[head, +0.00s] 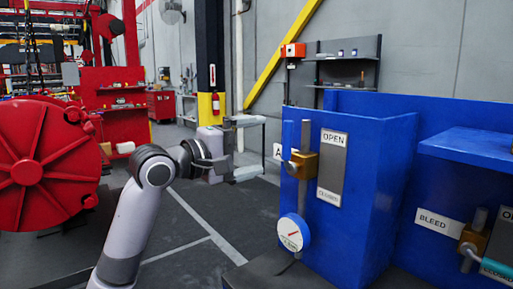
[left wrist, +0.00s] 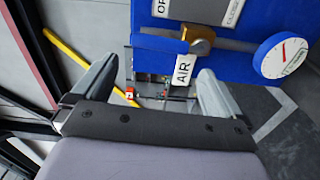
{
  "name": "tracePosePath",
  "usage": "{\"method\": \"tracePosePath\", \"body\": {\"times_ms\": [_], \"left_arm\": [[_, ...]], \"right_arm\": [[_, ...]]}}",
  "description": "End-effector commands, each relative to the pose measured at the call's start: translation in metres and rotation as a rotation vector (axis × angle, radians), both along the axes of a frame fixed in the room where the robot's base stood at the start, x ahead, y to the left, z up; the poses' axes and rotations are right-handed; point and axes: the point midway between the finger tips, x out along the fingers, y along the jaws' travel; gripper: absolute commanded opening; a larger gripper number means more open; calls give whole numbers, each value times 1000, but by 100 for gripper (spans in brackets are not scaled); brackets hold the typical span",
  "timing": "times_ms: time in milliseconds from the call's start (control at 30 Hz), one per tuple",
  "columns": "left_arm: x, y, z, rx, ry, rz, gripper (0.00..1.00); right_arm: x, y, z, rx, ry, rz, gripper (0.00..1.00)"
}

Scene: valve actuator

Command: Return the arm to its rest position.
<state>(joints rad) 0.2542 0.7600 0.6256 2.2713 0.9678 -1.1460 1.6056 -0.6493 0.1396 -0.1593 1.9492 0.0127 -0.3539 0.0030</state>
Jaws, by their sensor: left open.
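My left arm comes in from the left in the head view. My left gripper (head: 256,147) is open and empty, its two fingers apart, pointing right toward the blue valve cabinet (head: 367,200). In the picture a gap separates it from the brass air valve (head: 303,165) on the cabinet front. In the left wrist view both fingers of the gripper (left wrist: 157,72) are spread with nothing between them. The brass valve (left wrist: 203,40) shows beyond them, near the "AIR" label (left wrist: 183,70). My right gripper is not in view.
A white pressure gauge (head: 293,232) sits below the air valve. A second brass valve (head: 473,241) is beside the "BLEED" label (head: 437,221). A large red wheel-like drum (head: 45,165) stands close at left. Grey floor (head: 190,245) is open between the drum and cabinet.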

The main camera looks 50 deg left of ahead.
Motion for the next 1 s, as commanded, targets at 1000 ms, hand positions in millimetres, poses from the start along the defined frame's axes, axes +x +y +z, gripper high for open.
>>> {"method": "tracePosePath", "body": {"times_ms": [1000], "left_arm": [[-2, -65, -229, 610, 488, -140, 100]], "right_arm": [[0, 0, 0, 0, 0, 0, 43]]}}
